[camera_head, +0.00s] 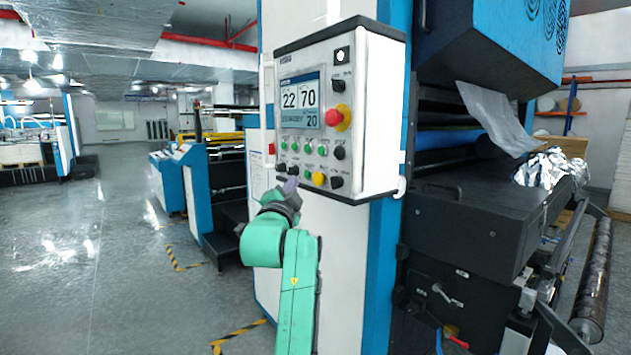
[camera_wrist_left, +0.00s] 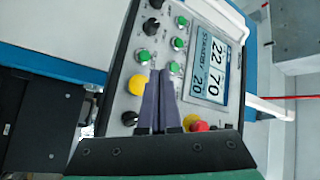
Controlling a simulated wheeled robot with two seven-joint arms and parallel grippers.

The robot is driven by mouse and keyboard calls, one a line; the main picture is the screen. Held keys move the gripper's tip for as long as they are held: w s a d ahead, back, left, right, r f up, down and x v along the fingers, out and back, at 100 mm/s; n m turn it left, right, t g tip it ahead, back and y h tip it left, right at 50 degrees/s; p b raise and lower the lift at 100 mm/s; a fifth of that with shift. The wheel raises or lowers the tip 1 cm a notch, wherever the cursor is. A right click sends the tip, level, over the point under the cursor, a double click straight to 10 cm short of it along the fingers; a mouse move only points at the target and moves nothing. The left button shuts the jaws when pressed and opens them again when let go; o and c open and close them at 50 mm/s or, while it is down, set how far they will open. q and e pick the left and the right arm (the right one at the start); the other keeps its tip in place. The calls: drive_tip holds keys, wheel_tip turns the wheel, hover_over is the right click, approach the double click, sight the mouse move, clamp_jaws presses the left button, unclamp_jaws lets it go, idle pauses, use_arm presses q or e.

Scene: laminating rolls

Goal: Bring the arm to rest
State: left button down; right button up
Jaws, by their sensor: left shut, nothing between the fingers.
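My left arm, green, rises from the bottom of the head view. Its gripper (camera_head: 291,184) is in front of the lower left part of a white control panel (camera_head: 372,120). In the left wrist view the two dark fingers of the left gripper (camera_wrist_left: 160,88) lie side by side, shut and empty, pointing at the panel's buttons. Whether the fingertips touch the panel cannot be told. The panel has a screen (camera_head: 301,101) reading 22, 70 and 20, a red knob (camera_head: 338,117), green buttons and a yellow button (camera_head: 318,179). My right gripper is not in view.
A blue and black laminating machine (camera_head: 480,210) stands right of the panel, with a patterned roll (camera_head: 594,275) and crumpled foil (camera_head: 550,166). Open grey floor (camera_head: 90,240) lies to the left, with yellow-black tape (camera_head: 180,264). Other machines (camera_head: 183,180) stand behind.

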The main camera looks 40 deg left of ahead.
use_arm(q)
drive_tip(key=shift+s+a, duration=0.1)
drive_tip(key=shift+s, duration=0.45)
drive_tip(key=shift+f, duration=0.1)
